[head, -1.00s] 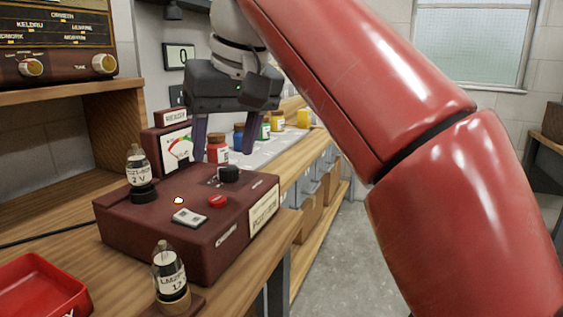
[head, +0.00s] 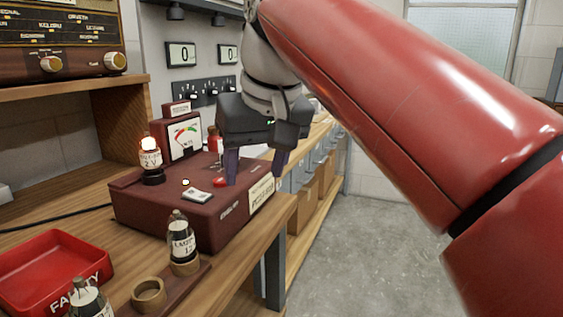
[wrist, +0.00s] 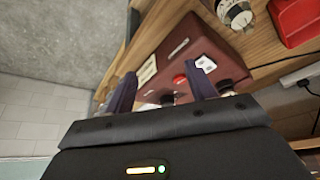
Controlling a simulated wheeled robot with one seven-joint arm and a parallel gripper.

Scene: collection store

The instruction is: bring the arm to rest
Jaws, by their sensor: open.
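My gripper (head: 256,168) hangs over the right part of the dark red tester box (head: 160,217) in the head view, its two purple-grey fingers apart and nothing between them. It also shows in the wrist view (wrist: 158,88), fingers spread, with the tester box (wrist: 192,48) beyond them. My red arm fills the right side of the head view. The gripper hides part of the top.
A labelled lamp (head: 181,238) stands on a wooden holder in front of the box, beside an empty ring (head: 149,293). A red tray (head: 55,270) marked FAULTY is at left. A radio (head: 62,40) is on the shelf. Open floor (head: 350,255) lies right of the bench.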

